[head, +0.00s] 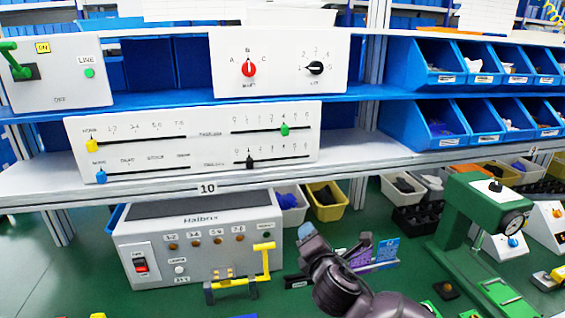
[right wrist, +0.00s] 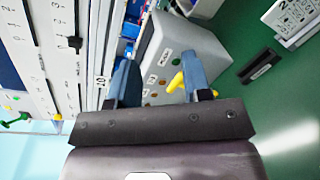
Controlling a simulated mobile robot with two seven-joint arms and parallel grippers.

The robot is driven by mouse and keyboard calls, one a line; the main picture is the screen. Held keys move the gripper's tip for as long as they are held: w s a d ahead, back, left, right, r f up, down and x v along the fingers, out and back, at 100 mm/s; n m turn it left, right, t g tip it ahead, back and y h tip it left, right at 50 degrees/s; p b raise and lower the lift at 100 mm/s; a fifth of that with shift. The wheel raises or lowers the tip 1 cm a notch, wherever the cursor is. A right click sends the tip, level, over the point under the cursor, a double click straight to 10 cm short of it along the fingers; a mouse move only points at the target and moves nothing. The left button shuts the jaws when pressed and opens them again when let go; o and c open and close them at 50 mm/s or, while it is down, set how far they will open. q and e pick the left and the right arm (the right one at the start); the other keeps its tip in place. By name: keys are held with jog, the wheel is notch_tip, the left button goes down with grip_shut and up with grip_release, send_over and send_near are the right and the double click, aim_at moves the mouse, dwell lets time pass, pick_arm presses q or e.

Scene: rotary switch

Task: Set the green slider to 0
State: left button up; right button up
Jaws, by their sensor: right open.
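The green slider (head: 285,129) sits on the upper right track of the white slider panel (head: 210,150), near the 4 mark of a 0 to 6 scale. The 0 end is at the track's left. My right gripper (head: 334,240) is below and right of the panel, in front of the shelf's lower space, apart from the slider. In the right wrist view its two fingers (right wrist: 160,78) are spread with nothing held between them. I cannot clearly make out the green slider in that view. My left gripper is not in view.
A black slider (head: 250,162) is on the track below; yellow (head: 92,145) and blue (head: 100,176) sliders are at left. The shelf edge (head: 150,196) juts out under the panel. A grey box (head: 200,240) with a yellow handle (head: 265,262) stands below, near my right gripper.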

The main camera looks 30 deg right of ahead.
aim_at(286, 131)
jog(key=w+r+n+t, duration=0.35)
jog(key=r+n, duration=0.25)
jog(key=r, duration=0.2)
jog(key=w+r+n+t, duration=0.35)
jog(key=r+n, duration=0.25)
jog(key=r, duration=0.2)
jog(key=shift+g, duration=0.5)
jog(key=x, duration=1)
jog(key=shift+w+a, duration=0.25)
jog(key=shift+w, duration=0.15)
grip_shut()
